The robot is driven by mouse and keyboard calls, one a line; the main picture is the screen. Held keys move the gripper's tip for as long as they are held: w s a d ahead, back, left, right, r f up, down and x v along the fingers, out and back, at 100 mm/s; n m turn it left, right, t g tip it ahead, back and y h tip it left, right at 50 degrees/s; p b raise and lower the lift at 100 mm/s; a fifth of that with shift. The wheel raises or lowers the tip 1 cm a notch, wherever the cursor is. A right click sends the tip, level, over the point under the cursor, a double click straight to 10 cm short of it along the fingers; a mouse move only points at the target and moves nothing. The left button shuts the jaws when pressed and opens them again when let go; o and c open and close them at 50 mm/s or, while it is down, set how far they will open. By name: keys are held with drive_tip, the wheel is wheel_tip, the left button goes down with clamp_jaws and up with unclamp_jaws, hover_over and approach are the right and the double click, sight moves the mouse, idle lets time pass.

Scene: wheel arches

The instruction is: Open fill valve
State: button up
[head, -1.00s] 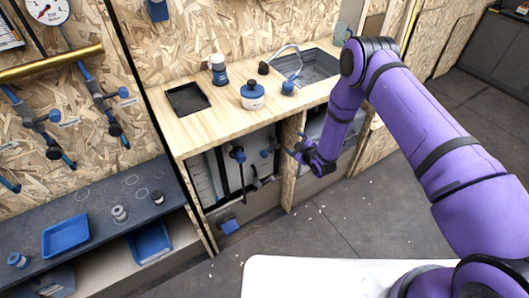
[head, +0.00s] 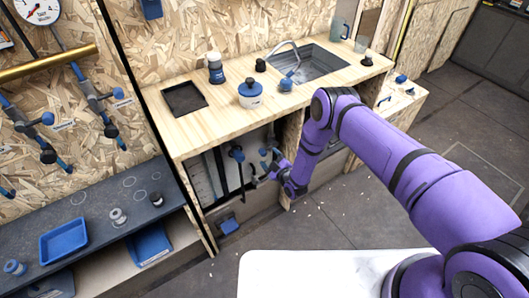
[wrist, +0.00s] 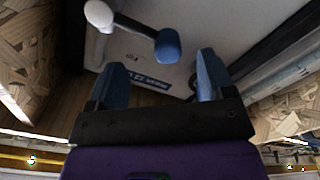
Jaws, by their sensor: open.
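The arm runs left to a white rounded end (wrist: 99,14). My gripper (wrist: 160,77) is open and empty, its two blue fingers on either side of and short of the knob, which looks apart from both. In the head view, my gripper (head: 265,170) is at the open bay under the wooden counter. A dark upright pipe with a blue handle (head: 236,154) stands left of it. My gripper partly hides the fittings there.
The wooden counter (head: 225,122) overhangs the bay and holds a white-and-blue pot (head: 250,94), a bottle (head: 215,68) and a sink (head: 308,66). A dark shelf (head: 110,207) stands left. The floor (head: 340,215) right of the bay is clear.

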sight(266, 153)
drive_tip(key=shift+x, duration=2.25)
drive_tip(key=c, duration=1.3)
drive_tip(key=shift+o, duration=0.2)
